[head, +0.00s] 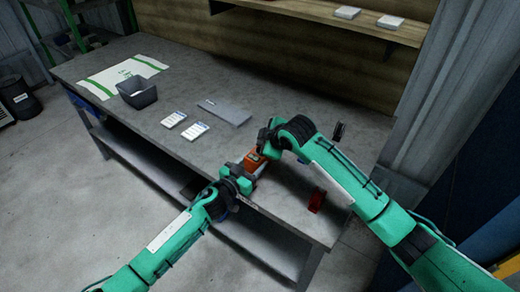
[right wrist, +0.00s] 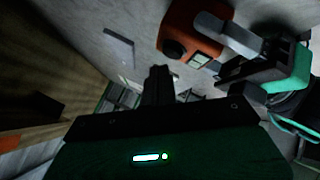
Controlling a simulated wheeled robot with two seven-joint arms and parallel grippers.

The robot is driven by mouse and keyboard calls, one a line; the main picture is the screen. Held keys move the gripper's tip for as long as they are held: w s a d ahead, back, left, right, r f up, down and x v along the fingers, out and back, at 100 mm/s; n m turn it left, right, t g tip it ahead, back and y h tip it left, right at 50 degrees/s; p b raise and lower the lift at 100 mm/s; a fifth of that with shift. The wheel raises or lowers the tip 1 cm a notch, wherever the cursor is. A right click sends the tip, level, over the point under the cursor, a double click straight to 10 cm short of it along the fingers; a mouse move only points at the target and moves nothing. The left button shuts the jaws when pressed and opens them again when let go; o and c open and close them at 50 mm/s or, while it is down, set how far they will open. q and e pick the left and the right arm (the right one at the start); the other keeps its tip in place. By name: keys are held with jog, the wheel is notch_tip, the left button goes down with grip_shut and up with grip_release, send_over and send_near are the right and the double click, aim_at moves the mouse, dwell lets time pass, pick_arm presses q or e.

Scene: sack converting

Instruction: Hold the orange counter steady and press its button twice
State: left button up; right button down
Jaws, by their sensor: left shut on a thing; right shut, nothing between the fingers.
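The orange counter (head: 255,159) is on the grey workbench near its front edge. In the right wrist view the counter (right wrist: 183,22) shows a round dark button (right wrist: 174,49) and a small pale display (right wrist: 199,61). My left gripper (head: 245,172) is shut on the counter from the front; in the right wrist view its grey finger (right wrist: 222,32) lies along the body. My right gripper (head: 264,147) is shut and empty, right by the counter's far side. In the right wrist view its closed fingertips (right wrist: 160,72) appear close to the button; I cannot tell whether they touch it.
A dark red object (head: 316,201) stands near the bench's front right, and a small black object (head: 339,131) farther back.

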jog(key=shift+f, duration=0.2)
jog(key=shift+f, duration=0.2)
jog(key=shift+f, duration=0.6)
dwell(1.0)
jog(key=shift+r, duration=0.95)
jog(key=shift+r, duration=0.1)
jog(key=shift+r, duration=2.45)
